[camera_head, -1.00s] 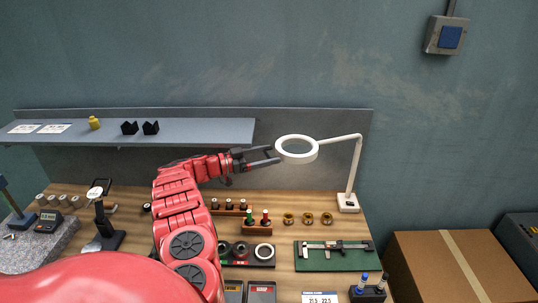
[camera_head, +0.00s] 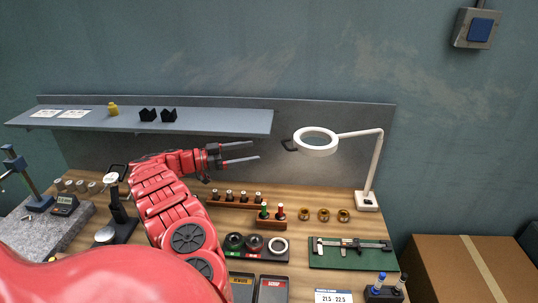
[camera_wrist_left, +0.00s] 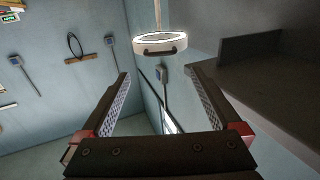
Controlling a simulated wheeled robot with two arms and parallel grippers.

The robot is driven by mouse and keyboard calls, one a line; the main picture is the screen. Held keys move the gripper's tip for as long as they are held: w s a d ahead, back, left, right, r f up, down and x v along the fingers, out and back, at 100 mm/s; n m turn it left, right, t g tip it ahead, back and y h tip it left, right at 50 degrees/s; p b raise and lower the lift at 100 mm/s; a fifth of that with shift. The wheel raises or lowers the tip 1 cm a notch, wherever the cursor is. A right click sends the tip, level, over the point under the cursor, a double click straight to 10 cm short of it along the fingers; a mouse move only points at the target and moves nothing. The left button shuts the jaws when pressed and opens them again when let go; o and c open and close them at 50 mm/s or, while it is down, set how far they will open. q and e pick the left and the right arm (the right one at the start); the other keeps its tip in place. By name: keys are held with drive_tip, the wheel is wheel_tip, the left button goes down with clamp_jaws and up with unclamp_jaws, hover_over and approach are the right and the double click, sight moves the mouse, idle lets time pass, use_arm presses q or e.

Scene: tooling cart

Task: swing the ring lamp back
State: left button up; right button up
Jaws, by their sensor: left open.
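The white ring lamp (camera_head: 316,152) hangs level on a jointed white arm (camera_head: 377,160) above the right part of the cart. Its base (camera_head: 367,203) stands at the back right. A dark handle (camera_head: 288,146) sticks out from the ring's left side. My left gripper (camera_head: 254,150) is open and empty, left of the handle, with its fingers pointing at it and a gap between. In the left wrist view the ring (camera_wrist_left: 160,46) with its dark handle shows ahead, beyond the open fingers (camera_wrist_left: 158,75). My right gripper is not in view.
A grey shelf (camera_head: 200,121) runs along the back panel, behind my left arm. Below stand a wooden rack with red and green plugs (camera_head: 270,222), brass rings (camera_head: 323,215) and a caliper on a green mat (camera_head: 340,260). A cardboard box (camera_head: 460,265) stands at right.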

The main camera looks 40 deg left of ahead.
use_arm(q)
drive_tip(key=b+v, duration=0.1)
drive_tip(key=v, duration=0.4)
drive_tip(key=shift+s, duration=0.1)
